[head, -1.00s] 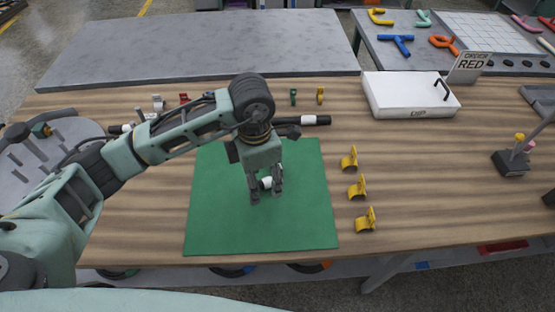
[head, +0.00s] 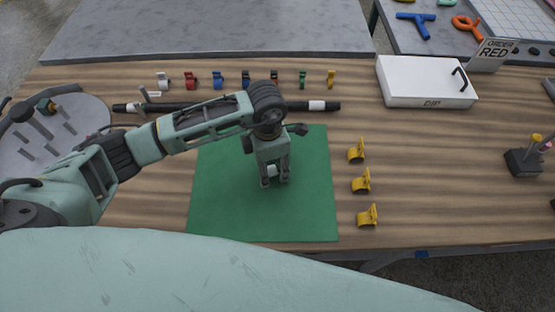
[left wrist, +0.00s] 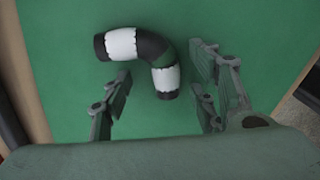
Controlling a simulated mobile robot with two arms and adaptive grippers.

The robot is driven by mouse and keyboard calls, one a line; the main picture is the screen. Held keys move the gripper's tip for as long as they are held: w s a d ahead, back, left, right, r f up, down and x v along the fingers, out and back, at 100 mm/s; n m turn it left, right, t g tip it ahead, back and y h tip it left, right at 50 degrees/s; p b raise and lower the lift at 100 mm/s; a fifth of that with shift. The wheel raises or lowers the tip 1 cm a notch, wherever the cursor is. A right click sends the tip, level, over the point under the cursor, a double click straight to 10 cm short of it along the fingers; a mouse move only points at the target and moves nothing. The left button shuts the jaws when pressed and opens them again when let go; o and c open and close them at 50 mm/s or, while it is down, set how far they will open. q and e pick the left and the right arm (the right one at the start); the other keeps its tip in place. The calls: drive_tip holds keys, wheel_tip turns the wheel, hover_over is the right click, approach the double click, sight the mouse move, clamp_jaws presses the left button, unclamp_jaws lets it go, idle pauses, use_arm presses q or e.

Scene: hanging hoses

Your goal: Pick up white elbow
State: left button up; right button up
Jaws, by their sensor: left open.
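The white elbow (left wrist: 150,48) lies on the green mat (left wrist: 100,110). In the left wrist view it is a bent black tube with two white bands and black ends. My left gripper (left wrist: 160,88) is open above the mat, and the elbow's lower leg lies between its two fingers without visible contact. In the head view my left gripper (head: 274,184) points down over the middle of the mat. Only a small white part of the elbow (head: 271,171) shows there between the fingers; the rest is hidden. My right gripper is in neither view.
Several yellow clips (head: 361,182) stand right of the mat. A black hose with white bands (head: 205,106) lies behind, before a row of coloured clips (head: 245,80). A white box (head: 425,82) is at the back right. A round grey pegged stand (head: 75,140) is at the left.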

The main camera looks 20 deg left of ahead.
use_arm(q)
drive_tip(key=shift+c, duration=0.7)
clamp_jaws()
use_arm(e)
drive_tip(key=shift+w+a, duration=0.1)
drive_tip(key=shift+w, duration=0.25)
use_arm(q)
drive_tip(key=shift+r, duration=0.1)
